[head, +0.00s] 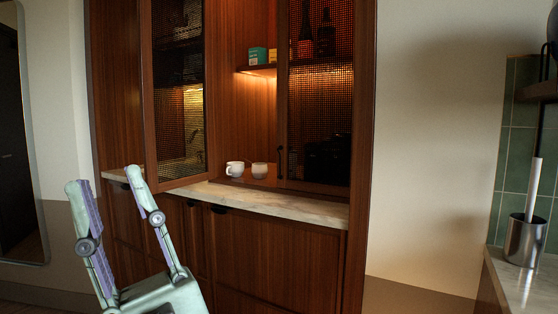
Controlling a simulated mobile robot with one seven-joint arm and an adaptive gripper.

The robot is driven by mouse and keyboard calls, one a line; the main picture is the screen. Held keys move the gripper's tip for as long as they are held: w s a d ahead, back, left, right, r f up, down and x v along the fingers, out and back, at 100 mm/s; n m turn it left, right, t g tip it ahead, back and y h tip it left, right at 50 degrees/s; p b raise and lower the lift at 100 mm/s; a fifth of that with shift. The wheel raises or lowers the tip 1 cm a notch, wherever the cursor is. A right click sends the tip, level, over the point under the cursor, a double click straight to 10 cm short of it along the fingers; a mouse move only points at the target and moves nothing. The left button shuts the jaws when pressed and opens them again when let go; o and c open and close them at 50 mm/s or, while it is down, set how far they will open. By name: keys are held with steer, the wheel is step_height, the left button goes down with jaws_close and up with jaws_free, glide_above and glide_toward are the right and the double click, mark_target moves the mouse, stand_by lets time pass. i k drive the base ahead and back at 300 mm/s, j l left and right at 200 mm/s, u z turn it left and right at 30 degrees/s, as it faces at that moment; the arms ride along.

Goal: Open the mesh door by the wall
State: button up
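A tall dark wood cabinet has two mesh doors. The right mesh door (320,95), beside the bare wall, looks shut, with a dark handle (279,162) low on its left edge. Bottles and a dark object show dimly through it. The left mesh door (180,100) stands at an angle to the cabinet front, and there is an uncovered gap between the two doors. My gripper (104,180) is at the lower left, in front of the cabinet and well apart from both doors. Its two fingers are spread, with nothing between them.
A white mug (235,169) and a small cup (259,170) stand in the gap behind the marble counter (270,203). Small boxes (258,55) sit on the shelf above. A mirror (35,130) stands far left.

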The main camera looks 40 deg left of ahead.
mark_target(284, 180)
steer(key=i+j, duration=0.2)
steer(key=j, duration=0.15)
steer(key=i+j+z, duration=0.1)
steer(key=i+j, duration=0.35)
steer(key=j, duration=0.3)
steer(key=i+j, duration=0.4)
steer(key=i+j+z, duration=0.1)
steer(key=i+j, duration=0.3)
steer(key=j, duration=0.15)
